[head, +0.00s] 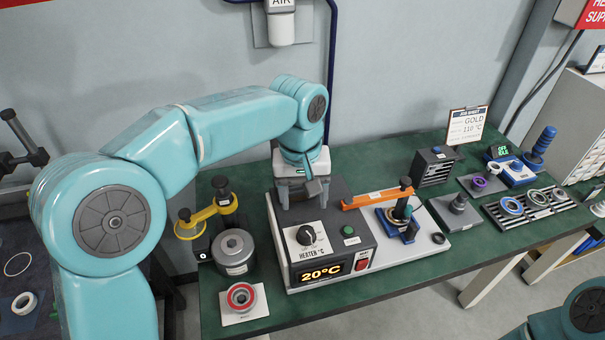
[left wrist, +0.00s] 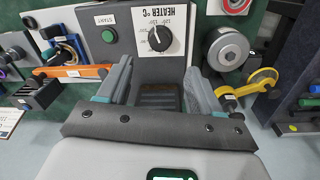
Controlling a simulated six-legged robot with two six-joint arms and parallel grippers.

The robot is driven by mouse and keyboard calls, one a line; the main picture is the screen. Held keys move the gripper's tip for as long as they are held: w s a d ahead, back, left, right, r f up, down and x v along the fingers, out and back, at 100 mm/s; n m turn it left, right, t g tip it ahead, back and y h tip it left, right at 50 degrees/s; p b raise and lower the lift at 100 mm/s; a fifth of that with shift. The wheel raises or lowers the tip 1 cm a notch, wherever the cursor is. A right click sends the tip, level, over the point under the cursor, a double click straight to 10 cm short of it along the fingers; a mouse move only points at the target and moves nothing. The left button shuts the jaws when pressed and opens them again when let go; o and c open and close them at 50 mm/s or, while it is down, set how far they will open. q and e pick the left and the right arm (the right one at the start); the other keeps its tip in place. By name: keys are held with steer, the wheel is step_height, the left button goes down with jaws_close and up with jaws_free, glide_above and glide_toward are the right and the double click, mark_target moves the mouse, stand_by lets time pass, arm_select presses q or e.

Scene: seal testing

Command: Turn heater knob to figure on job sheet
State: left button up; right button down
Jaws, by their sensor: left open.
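The heater (head: 352,215) is a grey box on a light base plate. Its black knob (head: 306,236) sits on a white dial plate and also shows in the left wrist view (left wrist: 159,38). The heater display (head: 320,272) reads 20°C. The job sheet (head: 468,124) stands on a clipboard at the back right and reads GOLD, 110 °C. My left gripper (head: 302,194) is open and empty above the rear of the heater, behind the knob. In the left wrist view its fingers (left wrist: 158,82) are spread, apart from the knob. My right gripper is out of view.
A green START button (head: 348,231) and red switch (head: 362,260) sit beside the knob. An orange bar (head: 376,199) is at the heater's right. A yellow-handled tool (head: 205,214) and metal cylinder (head: 233,249) stand left.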

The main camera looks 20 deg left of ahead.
arm_select(q)
step_height(320, 180, up, 6)
steer(key=shift+r, duration=0.15)
steer(key=shift+s+a, duration=0.1)
stand_by(0.5)
